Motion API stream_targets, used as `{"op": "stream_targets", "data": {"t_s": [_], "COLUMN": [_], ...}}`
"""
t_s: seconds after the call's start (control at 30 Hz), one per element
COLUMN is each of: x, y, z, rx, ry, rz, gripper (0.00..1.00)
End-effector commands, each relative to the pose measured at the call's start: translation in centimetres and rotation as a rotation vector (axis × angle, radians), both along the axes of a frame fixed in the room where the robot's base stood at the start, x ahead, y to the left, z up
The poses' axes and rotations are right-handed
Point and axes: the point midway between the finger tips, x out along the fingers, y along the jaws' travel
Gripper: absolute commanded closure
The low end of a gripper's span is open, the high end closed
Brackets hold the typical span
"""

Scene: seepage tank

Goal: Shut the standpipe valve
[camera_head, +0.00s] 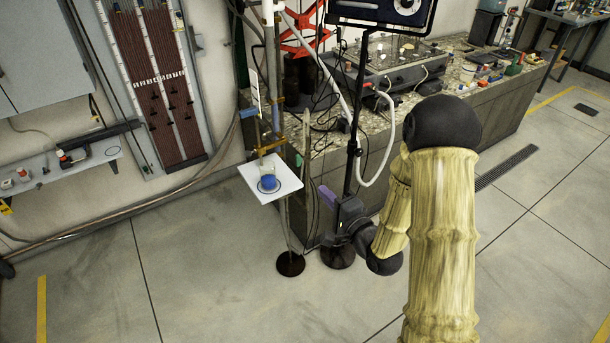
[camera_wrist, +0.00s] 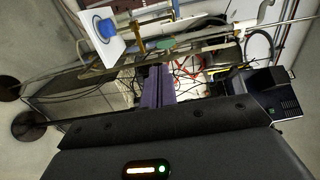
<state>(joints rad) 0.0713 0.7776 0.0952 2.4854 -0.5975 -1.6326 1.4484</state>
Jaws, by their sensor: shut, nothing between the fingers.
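A thin upright standpipe (camera_head: 270,60) stands in front of the stone-topped bench. It carries brass-coloured fittings (camera_head: 270,147) with small blue parts (camera_head: 275,117) above a white plate. I cannot clearly tell which part is the valve's handle or how it is turned. The fittings also show in the wrist view (camera_wrist: 140,44), sideways, near the top. My gripper (camera_head: 323,189) has purple fingers, shut and empty, to the right of and slightly lower than the white plate. In the wrist view the fingers (camera_wrist: 153,69) point up towards the pipes, apart from the fittings.
The white plate (camera_head: 252,172) holds a round blue piece (camera_head: 268,183). A black stand pole (camera_head: 355,130) rises close beside my gripper, with a pale hose (camera_head: 388,130) nearby. The bench (camera_head: 455,125) lies behind. A tube board (camera_head: 155,80) is on the left wall. The left floor is clear.

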Motion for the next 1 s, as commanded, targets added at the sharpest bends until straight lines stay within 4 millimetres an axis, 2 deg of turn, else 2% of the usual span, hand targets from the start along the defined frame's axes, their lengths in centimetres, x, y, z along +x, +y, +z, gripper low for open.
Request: {"op": "stream_targets", "data": {"t_s": [0.4, 0.6, 1.0], "x": [5.9, 8.0, 8.6], "y": [4.0, 5.6, 6.0], "z": [0.4, 0.3, 0.2], "rx": [-0.001, -0.001, 0.000], "ry": [0.000, 0.000, 0.001], "rz": [0.001, 0.003, 0.002], "gripper": [1.00, 1.00, 1.00]}}
